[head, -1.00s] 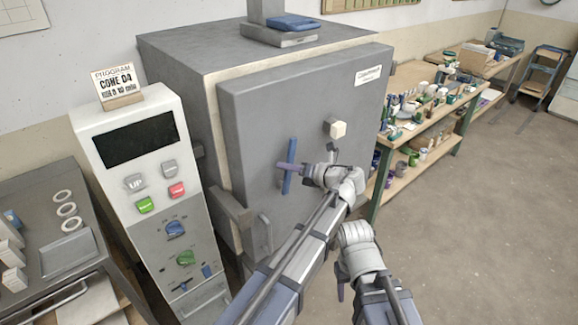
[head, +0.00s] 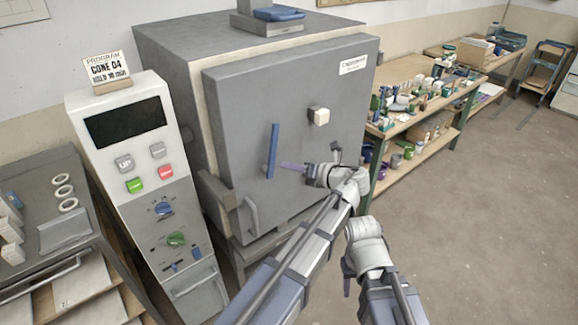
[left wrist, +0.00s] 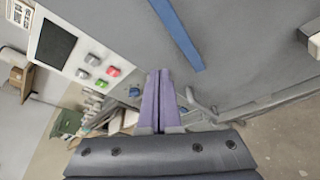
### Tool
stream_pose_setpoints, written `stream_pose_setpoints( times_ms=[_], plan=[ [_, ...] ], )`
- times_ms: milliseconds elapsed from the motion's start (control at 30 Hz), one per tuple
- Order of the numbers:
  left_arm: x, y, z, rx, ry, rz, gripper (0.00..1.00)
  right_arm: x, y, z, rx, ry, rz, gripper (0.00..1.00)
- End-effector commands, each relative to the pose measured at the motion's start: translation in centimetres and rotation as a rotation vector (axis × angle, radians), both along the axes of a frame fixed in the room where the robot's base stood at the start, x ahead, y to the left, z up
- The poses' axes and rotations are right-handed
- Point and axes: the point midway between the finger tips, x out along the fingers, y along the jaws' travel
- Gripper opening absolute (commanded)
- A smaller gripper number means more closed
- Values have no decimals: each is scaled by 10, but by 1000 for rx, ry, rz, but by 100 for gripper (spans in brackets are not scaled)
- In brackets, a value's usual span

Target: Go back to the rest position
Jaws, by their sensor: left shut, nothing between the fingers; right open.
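My left gripper (head: 290,166) is shut and empty, its purple fingers pointing left in the head view. It is in front of the grey kiln door (head: 235,110), just right of the lower end of the blue handle (head: 272,150). In the left wrist view the two purple fingers (left wrist: 160,76) lie side by side, with the blue handle (left wrist: 178,35) beyond them. My right gripper (head: 346,286) hangs low, to the right of the left forearm, apart from everything. It is open and looks empty; its fingers are mostly hidden.
The control panel (head: 130,170) with a program card (head: 107,69) stands left of the kiln. A cart (head: 40,185) with white rings is at far left. A workbench (head: 400,128) crowded with small items stands right of the kiln. The floor (head: 475,230) at right is clear.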

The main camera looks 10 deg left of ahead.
Motion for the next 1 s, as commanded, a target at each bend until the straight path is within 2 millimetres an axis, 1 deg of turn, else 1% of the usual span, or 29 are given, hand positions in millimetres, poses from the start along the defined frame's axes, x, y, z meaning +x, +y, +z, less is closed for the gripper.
stream_pose_setpoints(
  times_ms=[367, 467, 567, 667, 700, 833, 967, 1000],
  plan=[
    [0, 1, 0, -2, -2, 2, 0, 0, 0, 0, 0, 0, 0, 50],
    [-5, 5, -6, -47, -36, 24, 0, 0, 0, 0, 0, 0, 0, 50],
    [-19, 18, -24, -182, -138, 96, 0, 0, 0, 0, 0, 0, 0, 50],
    [-40, 31, -51, -387, -302, 233, 0, 0, 0, 0, 0, 0, 0, 50],
    [-49, 35, -62, -473, -375, 302, 0, 0, 0, 0, 0, 0, 0, 50],
    [-79, 42, -95, -729, -608, 564, 0, 0, 0, 0, 0, 0, 0, 50],
    [-109, 40, -122, -937, -833, 876, 0, 0, 0, 0, 0, 0, 0, 50],
    [-118, 38, -130, -990, -901, 982, 0, 0, 0, 0, 0, 0, 0, 50]
  ],
)
